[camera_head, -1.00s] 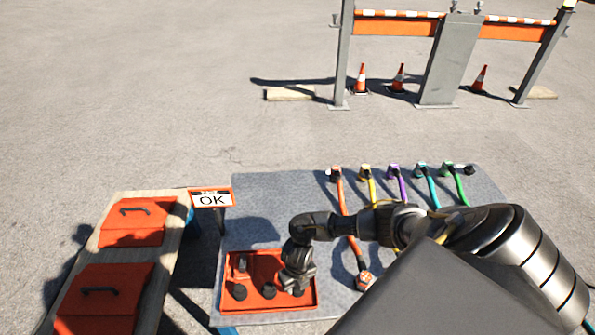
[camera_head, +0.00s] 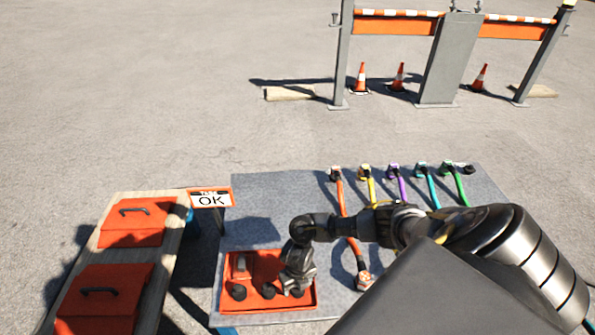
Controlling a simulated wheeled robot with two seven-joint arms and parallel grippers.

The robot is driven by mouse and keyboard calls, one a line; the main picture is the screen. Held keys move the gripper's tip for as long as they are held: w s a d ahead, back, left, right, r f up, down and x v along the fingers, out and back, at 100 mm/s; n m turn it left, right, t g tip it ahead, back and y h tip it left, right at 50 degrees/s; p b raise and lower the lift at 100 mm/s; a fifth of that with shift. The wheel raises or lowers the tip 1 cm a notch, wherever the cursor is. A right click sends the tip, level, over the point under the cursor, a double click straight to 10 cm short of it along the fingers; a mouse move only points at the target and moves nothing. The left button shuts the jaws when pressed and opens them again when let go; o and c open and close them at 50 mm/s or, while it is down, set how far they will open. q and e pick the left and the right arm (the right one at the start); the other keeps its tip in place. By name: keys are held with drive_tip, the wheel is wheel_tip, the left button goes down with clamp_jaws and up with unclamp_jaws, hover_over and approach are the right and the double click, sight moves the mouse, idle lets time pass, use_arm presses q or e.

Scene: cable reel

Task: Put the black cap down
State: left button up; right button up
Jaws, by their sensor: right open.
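An orange tray (camera_head: 230,307) lies at the front left of the grey-topped table. Two black caps show in it, one at the left (camera_head: 238,292) and one near the middle (camera_head: 268,290). My right gripper (camera_head: 294,288) points down over the right part of the tray. It is open, and a dark thing at its fingertips, likely another black cap, is mostly hidden by the gripper. I cannot tell whether the fingers touch it. My left gripper is out of view.
Several coloured cables with connectors, among them a purple one (camera_head: 402,186), lie across the table (camera_head: 265,210). An orange cable end (camera_head: 364,281) lies right of the tray. An OK sign (camera_head: 211,199) and a bench with orange lidded boxes (camera_head: 133,222) stand left.

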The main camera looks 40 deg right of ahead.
wheel_tip(320, 180, up, 6)
drive_tip(key=shift+w+r+p, duration=0.1)
drive_tip(key=shift+r+p, duration=0.1)
drive_tip(key=shift+p, duration=0.9)
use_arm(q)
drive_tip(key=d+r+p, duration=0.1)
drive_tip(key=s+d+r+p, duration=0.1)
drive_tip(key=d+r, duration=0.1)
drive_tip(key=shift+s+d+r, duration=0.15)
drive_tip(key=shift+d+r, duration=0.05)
use_arm(e)
wheel_tip(320, 180, up, 6)
drive_tip(key=shift+f, duration=0.1)
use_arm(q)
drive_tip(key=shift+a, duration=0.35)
